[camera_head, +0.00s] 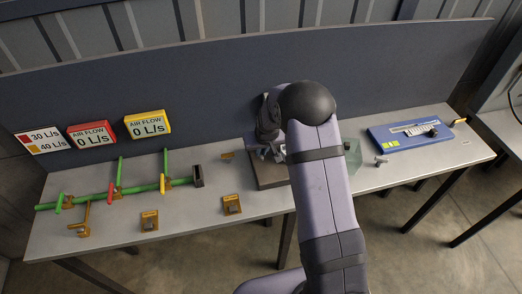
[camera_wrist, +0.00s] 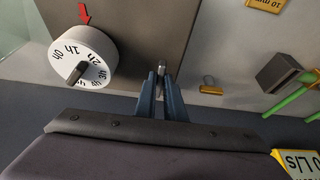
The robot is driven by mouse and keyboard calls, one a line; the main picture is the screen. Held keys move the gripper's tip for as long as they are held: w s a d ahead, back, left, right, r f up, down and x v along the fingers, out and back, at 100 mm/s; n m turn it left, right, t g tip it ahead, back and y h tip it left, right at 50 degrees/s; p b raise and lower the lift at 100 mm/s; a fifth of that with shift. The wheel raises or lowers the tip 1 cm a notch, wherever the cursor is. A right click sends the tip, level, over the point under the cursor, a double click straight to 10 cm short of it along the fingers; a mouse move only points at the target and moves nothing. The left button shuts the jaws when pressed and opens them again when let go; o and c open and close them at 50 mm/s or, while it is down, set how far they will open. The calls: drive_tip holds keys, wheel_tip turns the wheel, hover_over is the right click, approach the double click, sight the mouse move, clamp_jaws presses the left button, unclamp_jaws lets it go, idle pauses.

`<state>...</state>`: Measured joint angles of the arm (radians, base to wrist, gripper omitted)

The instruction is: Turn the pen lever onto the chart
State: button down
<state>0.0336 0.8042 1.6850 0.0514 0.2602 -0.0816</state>
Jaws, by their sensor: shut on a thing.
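In the wrist view, my gripper (camera_wrist: 162,85) points at a dark brown base plate, its two blue fingers shut on a small grey piece (camera_wrist: 162,66) that I take to be the pen lever. Most of that piece is hidden between the fingers. Left of the fingers, apart from them, is a white round dial (camera_wrist: 84,58) marked with hours such as 1h and 2h, with a grey knob bar. I cannot tell any other chart surface. In the head view, my gripper (camera_head: 268,146) is over the brown base (camera_head: 268,173), largely hidden by my arm.
Green pipes (camera_head: 90,198) with valves and yellow brackets lie on the left of the table (camera_head: 180,228). Red (camera_head: 92,133) and yellow (camera_head: 147,124) air flow signs stand behind. A clear pane (camera_head: 353,157) and a blue device (camera_head: 410,133) are to the right. A dark panel (camera_head: 220,85) closes the back.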

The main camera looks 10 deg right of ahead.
drive_tip(key=shift+d+f+n+b, duration=0.15)
drive_tip(key=shift+n+b, duration=0.15)
drive_tip(key=shift+b, duration=0.45)
drive_tip(key=shift+d+f+n+y+b, duration=0.1)
drive_tip(key=shift+d+n+y+b, duration=0.2)
drive_tip(key=shift+b, duration=0.65)
drive_tip(key=n+b, duration=0.1)
drive_tip(key=b, duration=0.2)
drive_tip(key=n+y+b, duration=0.1)
drive_tip(key=b, duration=0.2)
drive_tip(key=shift+w+d+f+n, duration=0.2)
drive_tip(key=shift+d+n, duration=0.2)
drive_tip(key=n+b, duration=0.2)
drive_tip(key=b, duration=0.1)
drive_tip(key=shift+w+d+r+y, duration=0.15)
drive_tip(key=shift+d+r+y, duration=0.05)
drive_tip(key=shift+d+y, duration=0.1)
drive_tip(key=shift+w+d+r+n+g+y+b, duration=0.2)
drive_tip(key=shift+d+n+g+y+b, duration=0.15)
drive_tip(key=shift+n+b, duration=0.45)
drive_tip(key=shift+n, duration=0.3)
drive_tip(key=shift+r, duration=0.1)
drive_tip(key=c, duration=1.8)
unclamp_jaws()
drive_tip(key=shift+c, duration=0.2)
